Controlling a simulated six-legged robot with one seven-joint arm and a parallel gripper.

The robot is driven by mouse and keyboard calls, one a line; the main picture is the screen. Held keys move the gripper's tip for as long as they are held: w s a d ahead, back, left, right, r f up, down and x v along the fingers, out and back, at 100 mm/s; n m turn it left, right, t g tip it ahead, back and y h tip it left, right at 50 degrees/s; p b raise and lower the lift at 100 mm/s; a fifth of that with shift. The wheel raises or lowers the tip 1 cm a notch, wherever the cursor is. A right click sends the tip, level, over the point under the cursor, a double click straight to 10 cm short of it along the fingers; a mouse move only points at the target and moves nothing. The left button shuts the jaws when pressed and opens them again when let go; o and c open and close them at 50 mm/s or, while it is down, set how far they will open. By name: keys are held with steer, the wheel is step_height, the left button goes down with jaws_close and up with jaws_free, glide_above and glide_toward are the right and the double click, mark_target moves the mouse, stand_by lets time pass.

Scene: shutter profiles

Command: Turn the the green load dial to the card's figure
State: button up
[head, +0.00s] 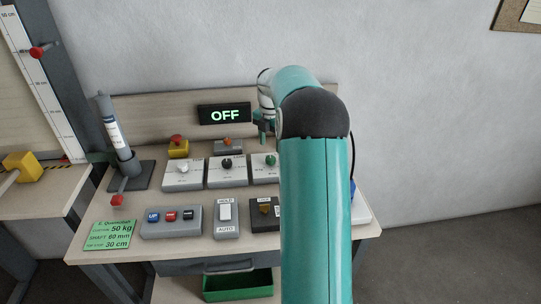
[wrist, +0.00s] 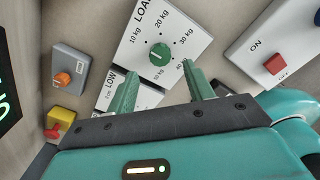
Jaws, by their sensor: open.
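The green load dial (wrist: 160,54) sits on a white panel marked LOAD, with 10 kg, 20 kg and 30 kg legible and further marks partly hidden by a finger. It also shows in the head view (head: 271,160), at the right of three dials. I cannot tell surely which figure it points at. My gripper (wrist: 159,80) is open and empty, its green fingers apart, with the dial just beyond the gap between the tips. In the head view my gripper (head: 264,133) hangs above and behind the dial. The green card (head: 110,235) reads 50 kg, 60 mm and 30 cm.
White and black dials (head: 227,164) stand left of the load dial. An orange-knob box (head: 228,147) and a yellow box with a red button (head: 178,148) stand behind. Switch boxes (head: 172,222) line the front. The display (head: 224,115) reads OFF. My arm hides the table's right part.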

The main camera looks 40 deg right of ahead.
mark_target(271, 158)
step_height(271, 158, down, 6)
steer(key=shift+r, duration=0.1)
steer(key=c, duration=1)
